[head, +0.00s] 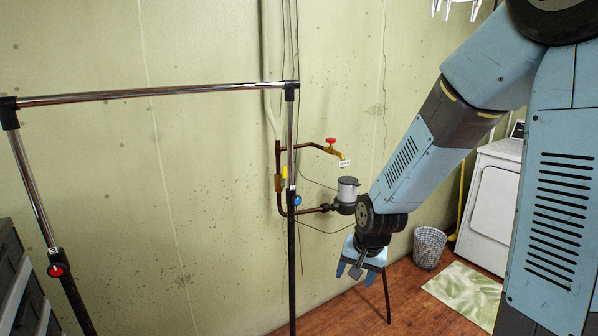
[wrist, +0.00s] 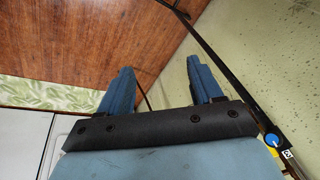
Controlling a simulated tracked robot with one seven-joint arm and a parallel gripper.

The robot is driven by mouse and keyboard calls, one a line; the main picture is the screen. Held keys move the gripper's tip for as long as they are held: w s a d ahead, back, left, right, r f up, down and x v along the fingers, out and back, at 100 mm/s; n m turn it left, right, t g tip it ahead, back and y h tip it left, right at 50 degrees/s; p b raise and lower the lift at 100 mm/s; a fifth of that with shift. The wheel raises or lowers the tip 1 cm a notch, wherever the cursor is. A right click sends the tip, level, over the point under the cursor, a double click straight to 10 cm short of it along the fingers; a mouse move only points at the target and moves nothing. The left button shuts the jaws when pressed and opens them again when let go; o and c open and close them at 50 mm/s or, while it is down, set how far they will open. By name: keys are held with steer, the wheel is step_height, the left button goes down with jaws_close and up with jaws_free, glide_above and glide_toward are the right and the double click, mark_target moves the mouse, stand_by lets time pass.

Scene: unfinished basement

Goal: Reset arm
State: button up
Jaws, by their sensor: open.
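My gripper (head: 356,272) hangs at the end of my blue-grey arm in the head view, right of the metal rack and pointing down. In the wrist view its two blue fingers (wrist: 163,90) stand wide apart with nothing between them. The gripper is open and empty. The arm comes down from the upper right of the head view and is bent at the wrist.
A metal rack (head: 160,93) stands at left and centre. Behind it, a pipe with a red-handled valve (head: 331,141) runs along the green wall.

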steer(key=s+d+r+n+t, duration=0.1)
steer(key=s+d+r, duration=0.2)
steer(key=s+r, duration=0.2)
steer(key=s+d+r+n+h, duration=0.1)
steer(key=s+d+r, duration=0.2)
steer(key=s+r, duration=0.3)
steer(key=s+d+r+n+t, duration=0.1)
steer(key=s+d+r, duration=0.2)
steer(key=r, duration=0.9)
steer(key=s, duration=0.3)
steer(key=shift+d+t, duration=0.3)
steer(key=shift+d, duration=0.1)
steer(key=shift+s, duration=0.1)
